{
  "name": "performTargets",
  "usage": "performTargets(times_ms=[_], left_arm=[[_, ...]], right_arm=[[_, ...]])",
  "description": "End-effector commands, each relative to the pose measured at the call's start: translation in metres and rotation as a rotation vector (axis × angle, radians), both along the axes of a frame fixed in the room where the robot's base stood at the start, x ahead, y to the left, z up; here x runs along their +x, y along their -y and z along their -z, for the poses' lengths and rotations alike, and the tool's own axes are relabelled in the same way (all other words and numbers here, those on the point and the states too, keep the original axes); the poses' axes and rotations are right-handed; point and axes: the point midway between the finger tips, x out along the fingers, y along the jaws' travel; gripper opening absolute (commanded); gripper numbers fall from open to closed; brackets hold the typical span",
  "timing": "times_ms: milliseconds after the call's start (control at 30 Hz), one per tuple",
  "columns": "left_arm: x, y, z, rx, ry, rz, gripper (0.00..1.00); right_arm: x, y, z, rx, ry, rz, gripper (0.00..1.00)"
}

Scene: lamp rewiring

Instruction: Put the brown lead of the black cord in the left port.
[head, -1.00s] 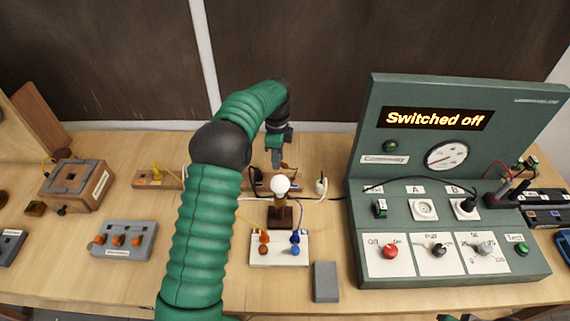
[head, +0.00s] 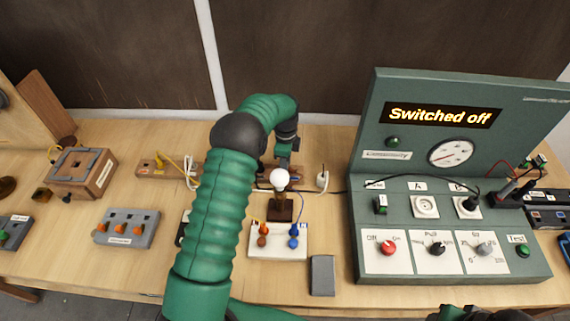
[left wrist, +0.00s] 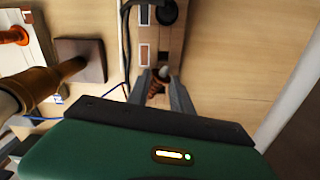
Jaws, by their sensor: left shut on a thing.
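My left gripper (head: 284,162) is over the wooden strip (head: 311,177) behind the lamp. In the left wrist view its fingers (left wrist: 160,92) are shut on a small brown piece (left wrist: 157,84), which looks like the brown lead; its tip is partly hidden. The black cord (left wrist: 125,45) runs beside the strip in that view. In the head view the cord (head: 400,179) arcs to socket B. The white terminal block (head: 278,252) stands in front of the lamp, with orange posts (head: 263,230) at left and blue posts (head: 294,236) at right. Which port is meant by the left port is unclear.
The bulb (head: 279,178) stands just in front of my left gripper. A green test console (head: 372,235) reading "Switched off" fills the right. A grey block (head: 322,275) lies beside the terminal block. A switch box (head: 127,228) is at left. Part of my right arm shows at the bottom right.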

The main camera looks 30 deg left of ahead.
Motion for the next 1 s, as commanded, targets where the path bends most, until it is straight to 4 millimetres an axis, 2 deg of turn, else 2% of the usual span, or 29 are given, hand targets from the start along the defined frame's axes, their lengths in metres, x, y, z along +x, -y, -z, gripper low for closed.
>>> performTargets(times_ms=[33,67,367,400,567,833,933,1000], left_arm=[[-0.001,0.0,0.004,-0.001,-0.004,0.0,0.0],[0.0,0.0,0.008,-0.001,-0.003,0.0,0.0],[0.001,-0.001,0.016,0.0,-0.001,0.0,0.0],[0.001,-0.001,0.016,0.0,0.0,0.0,0.29],[0.001,-0.001,0.015,-0.001,0.0,0.0,0.48],[0.001,-0.001,0.015,0.0,0.0,0.0,0.48],[0.001,-0.001,0.021,0.0,0.0,-0.001,0.48],[0.002,-0.002,0.006,0.0,0.003,-0.001,0.48]], right_arm=[[0.0,0.0,-0.009,0.0,0.0,0.0,0.49],[0.0,0.0,-0.009,0.0,0.001,0.0,0.49],[0.0,0.0,-0.006,0.0,0.0,0.0,0.49],[0.0,0.0,-0.006,0.0,0.0,0.0,0.49],[0.0,0.0,-0.006,0.0,0.0,0.0,0.49],[0.0,0.0,-0.006,0.0,0.0,0.0,0.49],[0.0,0.0,0.002,0.0,0.0,0.0,0.49],[0.0,0.0,0.002,0.0,0.0,0.0,0.49]])
